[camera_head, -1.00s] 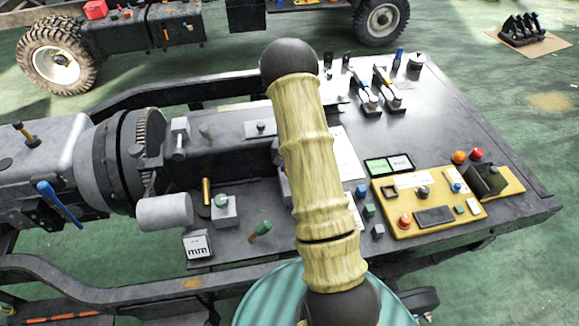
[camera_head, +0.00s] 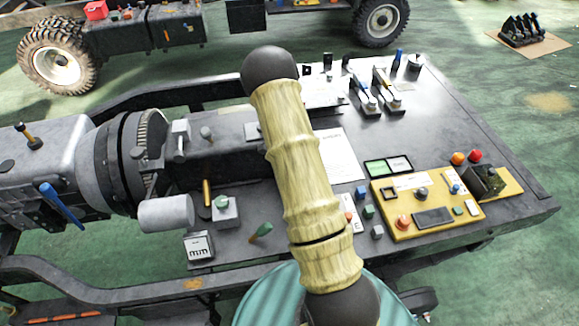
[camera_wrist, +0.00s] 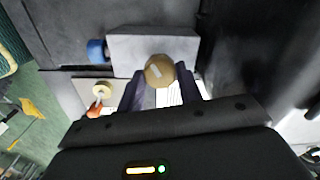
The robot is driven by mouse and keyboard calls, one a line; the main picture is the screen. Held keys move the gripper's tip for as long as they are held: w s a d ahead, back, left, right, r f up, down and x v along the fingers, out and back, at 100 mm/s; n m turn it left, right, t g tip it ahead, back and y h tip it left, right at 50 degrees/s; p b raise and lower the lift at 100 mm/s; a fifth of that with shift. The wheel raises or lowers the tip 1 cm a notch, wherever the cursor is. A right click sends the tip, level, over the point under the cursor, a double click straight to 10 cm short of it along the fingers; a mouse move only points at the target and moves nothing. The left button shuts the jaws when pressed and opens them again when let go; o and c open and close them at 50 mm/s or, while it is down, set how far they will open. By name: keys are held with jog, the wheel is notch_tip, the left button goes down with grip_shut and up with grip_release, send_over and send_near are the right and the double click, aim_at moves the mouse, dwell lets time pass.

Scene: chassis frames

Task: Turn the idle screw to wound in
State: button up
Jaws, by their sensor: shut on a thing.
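In the wrist view a round tan knob (camera_wrist: 159,71) with a pale mark across its top stands by a light grey block (camera_wrist: 150,45). I take it for the idle screw's head. My gripper (camera_wrist: 161,82) has one dark finger on each side of the knob and is shut on it. How far the screw is wound in cannot be told. In the head view my arm crosses the middle of the bench and hides the gripper and the knob.
A blue knob (camera_wrist: 96,50) and a second pale knob (camera_wrist: 101,87) lie left of the block in the wrist view. In the head view a yellow control panel (camera_head: 388,198) stands right of my arm, and a grey cylinder (camera_head: 165,213) left.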

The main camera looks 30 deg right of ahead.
jog(key=m, duration=0.2)
jog(key=m+p, duration=0.1)
jog(key=m, duration=0.2)
jog(key=shift+w+r+m+p, duration=0.2)
jog(key=shift+r+m+p, duration=0.1)
jog(key=shift+f+m+p, duration=0.1)
jog(key=shift+m+p, duration=0.6)
jog(key=shift+m, duration=1.5)
jog(key=o, duration=1)
jog(key=shift+f, duration=0.1)
jog(key=shift+d, duration=0.1)
jog(key=shift+w+a+r, duration=0.1)
jog(key=shift+a+r, duration=0.15)
jog(key=shift+r, duration=0.2)
notch_tip(320, 180, up, 16)
jog(key=b, duration=0.1)
jog(key=shift+d+r+b, duration=0.15)
jog(key=shift+r+b, duration=0.1)
jog(key=shift+b, duration=0.15)
